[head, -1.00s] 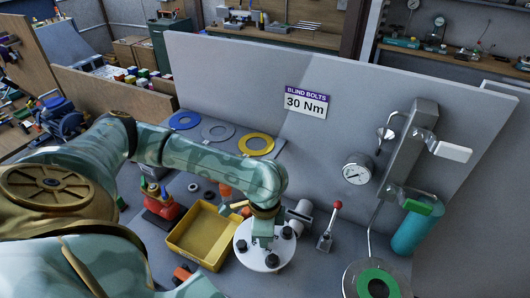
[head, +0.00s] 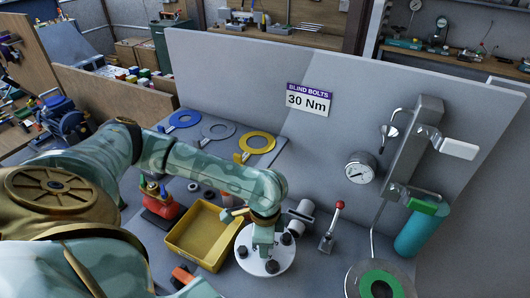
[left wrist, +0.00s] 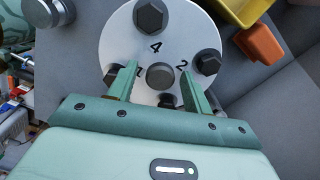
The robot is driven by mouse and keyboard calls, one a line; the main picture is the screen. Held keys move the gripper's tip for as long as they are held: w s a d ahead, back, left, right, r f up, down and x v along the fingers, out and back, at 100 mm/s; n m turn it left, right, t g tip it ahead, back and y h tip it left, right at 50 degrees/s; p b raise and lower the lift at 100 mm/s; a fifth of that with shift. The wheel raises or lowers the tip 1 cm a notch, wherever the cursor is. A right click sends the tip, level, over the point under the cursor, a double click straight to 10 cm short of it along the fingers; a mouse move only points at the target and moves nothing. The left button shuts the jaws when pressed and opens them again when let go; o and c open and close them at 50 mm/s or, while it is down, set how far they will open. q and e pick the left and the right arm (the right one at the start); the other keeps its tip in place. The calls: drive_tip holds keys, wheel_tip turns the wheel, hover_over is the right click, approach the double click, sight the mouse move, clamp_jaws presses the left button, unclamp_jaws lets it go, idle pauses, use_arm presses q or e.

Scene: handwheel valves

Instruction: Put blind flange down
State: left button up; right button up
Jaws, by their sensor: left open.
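The blind flange (head: 258,265), a pale round plate with dark bolt heads, lies flat at the front of the grey bench and appears to rest on it. It also shows in the left wrist view (left wrist: 130,40), with the numbers 4 and 2 and a grey central knob (left wrist: 160,76). My left gripper (head: 263,243) is directly above the flange. In the left wrist view its fingers (left wrist: 160,72) stand open on either side of the knob, with gaps. Part of the flange is hidden by the gripper. My right gripper is out of view.
A yellow tray (head: 181,241) stands just left of the flange. A red-knobbed lever (head: 331,236) and a grey cylinder (head: 300,214) are to the right. The pipe end with a green ring (head: 358,283) is at the lower right. Blue, grey and yellow rings (head: 268,142) lie behind.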

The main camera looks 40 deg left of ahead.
use_arm(q)
wheel_tip(320, 180, up, 12)
drive_tip(key=p, duration=0.4)
drive_tip(key=shift+p, duration=0.35)
drive_tip(key=shift+r, duration=0.2)
